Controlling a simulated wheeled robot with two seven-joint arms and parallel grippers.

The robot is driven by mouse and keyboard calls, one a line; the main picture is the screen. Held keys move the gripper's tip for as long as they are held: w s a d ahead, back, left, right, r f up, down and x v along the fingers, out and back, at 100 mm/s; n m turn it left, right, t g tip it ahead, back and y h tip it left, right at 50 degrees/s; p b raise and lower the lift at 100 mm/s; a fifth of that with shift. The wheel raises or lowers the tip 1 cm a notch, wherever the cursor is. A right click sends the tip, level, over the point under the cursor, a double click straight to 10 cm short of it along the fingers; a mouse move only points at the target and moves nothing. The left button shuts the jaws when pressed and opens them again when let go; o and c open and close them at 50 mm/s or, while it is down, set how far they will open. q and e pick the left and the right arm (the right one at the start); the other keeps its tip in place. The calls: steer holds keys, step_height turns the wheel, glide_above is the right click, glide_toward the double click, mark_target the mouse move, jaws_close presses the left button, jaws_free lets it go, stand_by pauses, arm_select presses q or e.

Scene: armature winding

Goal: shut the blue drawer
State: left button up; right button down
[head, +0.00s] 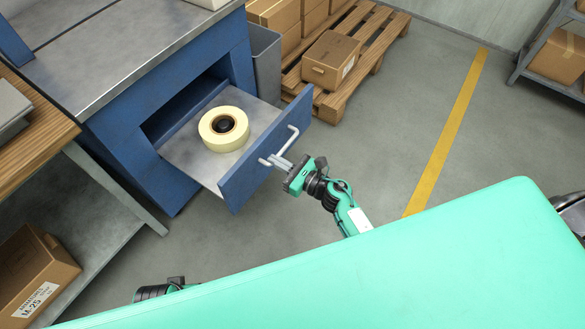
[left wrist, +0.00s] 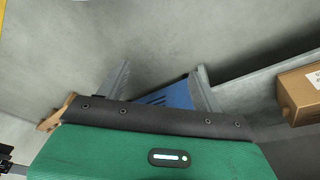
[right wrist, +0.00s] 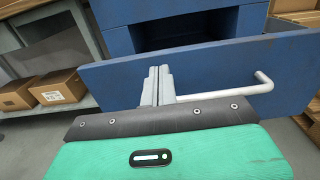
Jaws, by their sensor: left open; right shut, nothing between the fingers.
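The blue drawer (head: 250,172) stands pulled out of the blue cabinet (head: 125,125), with a roll of pale yellow tape (head: 223,128) lying inside it. Its front panel (right wrist: 215,68) fills the upper part of the right wrist view, with a grey bar handle (right wrist: 235,92) on it. My right gripper (head: 276,161) is shut and empty, its fingertips at the drawer front beside the handle; whether they touch cannot be told. In the left wrist view my left gripper (left wrist: 158,95) is open with nothing between its fingers, away from the drawer.
A grey bin (head: 265,62) stands beside the cabinet. A wooden pallet with cardboard boxes (head: 331,60) is behind it. A wooden-topped bench (head: 30,135) is at the left, with a box (head: 35,275) on its lower shelf. The floor right of the drawer is clear.

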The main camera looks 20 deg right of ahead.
mark_target(256, 149)
arm_select(q)
steer(key=shift+f, duration=0.6)
arm_select(e)
steer(key=x, duration=0.4)
steer(key=shift+w+a, duration=0.3)
